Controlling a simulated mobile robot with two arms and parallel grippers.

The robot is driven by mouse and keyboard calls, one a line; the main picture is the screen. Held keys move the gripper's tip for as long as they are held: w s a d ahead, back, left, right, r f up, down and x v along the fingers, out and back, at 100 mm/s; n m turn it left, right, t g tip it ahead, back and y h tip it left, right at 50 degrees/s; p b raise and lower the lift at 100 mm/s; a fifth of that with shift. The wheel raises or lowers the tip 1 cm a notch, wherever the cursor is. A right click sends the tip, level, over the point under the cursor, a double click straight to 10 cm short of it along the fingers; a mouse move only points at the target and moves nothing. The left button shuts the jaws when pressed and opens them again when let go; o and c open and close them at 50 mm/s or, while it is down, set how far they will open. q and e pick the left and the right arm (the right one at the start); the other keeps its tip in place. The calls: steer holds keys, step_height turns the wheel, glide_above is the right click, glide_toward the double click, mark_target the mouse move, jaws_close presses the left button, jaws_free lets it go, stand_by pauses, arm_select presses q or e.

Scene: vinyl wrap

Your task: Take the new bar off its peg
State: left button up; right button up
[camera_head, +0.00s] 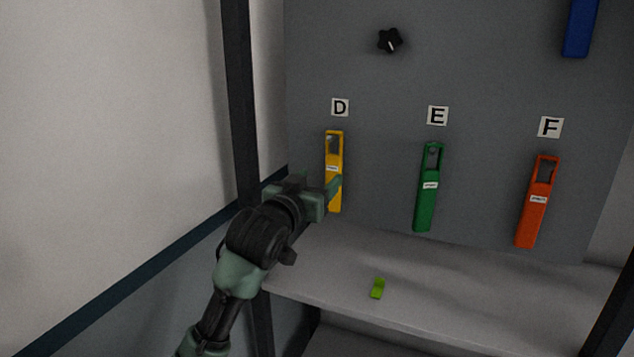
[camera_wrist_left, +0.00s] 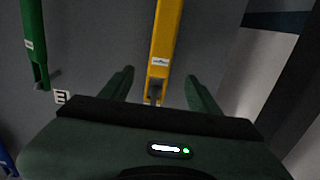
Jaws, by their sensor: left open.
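A yellow bar (camera_head: 334,186) with a slotted top hangs on the grey panel under label D. A green bar (camera_head: 427,190) hangs under label E and an orange bar (camera_head: 534,215) under label F. Which one is the new bar cannot be told. My left gripper (camera_head: 329,193) is at the yellow bar, partly covering its left side. In the left wrist view, the open fingers (camera_wrist_left: 158,84) stand on either side of the yellow bar (camera_wrist_left: 165,40), near its slotted end. My right gripper is not in view.
A grey shelf (camera_head: 450,293) runs below the panel, with a small lime-green piece (camera_head: 377,288) on it. A black knob (camera_head: 389,40) and a blue bar (camera_head: 580,28) are higher on the panel. A dark post (camera_head: 240,100) stands left of the panel.

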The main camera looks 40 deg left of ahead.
mark_target(332, 160)
arm_select(q)
steer(key=shift+p+x, duration=1.15)
steer(key=shift+x, duration=2.65)
jaws_close()
steer(key=shift+r+p, duration=0.9)
steer(key=shift+f, duration=0.1)
